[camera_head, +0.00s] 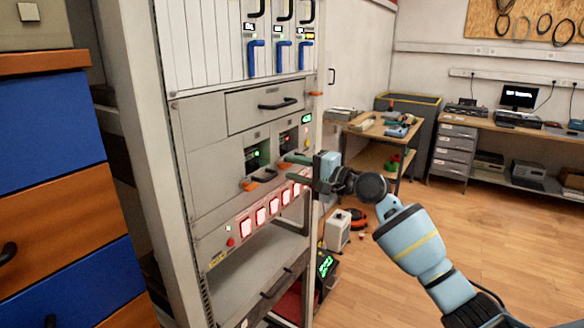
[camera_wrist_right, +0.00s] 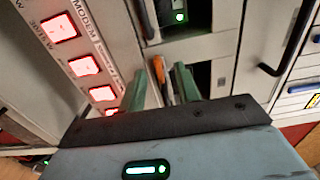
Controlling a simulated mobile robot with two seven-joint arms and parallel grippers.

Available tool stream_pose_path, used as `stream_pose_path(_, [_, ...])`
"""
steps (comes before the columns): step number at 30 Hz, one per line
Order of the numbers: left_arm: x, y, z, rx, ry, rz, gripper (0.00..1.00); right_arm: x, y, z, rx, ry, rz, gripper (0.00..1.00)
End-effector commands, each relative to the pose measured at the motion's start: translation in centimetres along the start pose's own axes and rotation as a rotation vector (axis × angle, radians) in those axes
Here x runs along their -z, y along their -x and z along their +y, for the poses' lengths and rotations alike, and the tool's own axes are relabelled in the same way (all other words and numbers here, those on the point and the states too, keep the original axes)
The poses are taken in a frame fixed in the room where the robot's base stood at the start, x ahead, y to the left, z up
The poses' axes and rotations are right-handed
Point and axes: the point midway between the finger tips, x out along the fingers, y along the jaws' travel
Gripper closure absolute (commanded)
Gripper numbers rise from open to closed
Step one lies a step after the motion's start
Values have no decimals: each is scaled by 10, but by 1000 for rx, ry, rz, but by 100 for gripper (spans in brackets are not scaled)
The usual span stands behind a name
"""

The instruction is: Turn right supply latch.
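Two supply modules sit side by side in the rack, the left supply (camera_head: 257,156) with a green light and the right supply (camera_head: 288,138) partly hidden by my gripper. The left supply's orange latch (camera_head: 250,186) is beside its dark handle. My right gripper (camera_head: 297,168) is in front of the right supply, with its green fingers pointing at the rack. In the right wrist view, the right supply's orange latch (camera_wrist_right: 160,70) shows between the two separated fingers (camera_wrist_right: 161,86). I cannot tell whether either finger touches it. My left gripper is not in view.
Lit red switches (camera_head: 261,215) run along a panel just below the supplies. A drawer with a black handle (camera_head: 277,104) is above them. An open shelf (camera_head: 245,275) lies below. A workbench (camera_head: 380,128) stands behind, with open floor to the right.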

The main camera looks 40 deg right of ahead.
Motion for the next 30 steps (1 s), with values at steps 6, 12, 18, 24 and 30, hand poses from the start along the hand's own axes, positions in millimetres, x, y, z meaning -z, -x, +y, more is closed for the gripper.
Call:
stream_pose_path(6, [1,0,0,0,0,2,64,0,-14,0,0,0,0,67])
stream_pose_path(12, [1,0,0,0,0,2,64,0,-15,1,-1,1,0,67])
stream_pose_path(18, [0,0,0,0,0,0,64,0,-14,1,-1,1,0,86])
stream_pose_path(24, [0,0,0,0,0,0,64,0,-14,1,-1,1,0,100])
stream_pose_path(30, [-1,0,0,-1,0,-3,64,0,-14,1,-2,13,0,100])
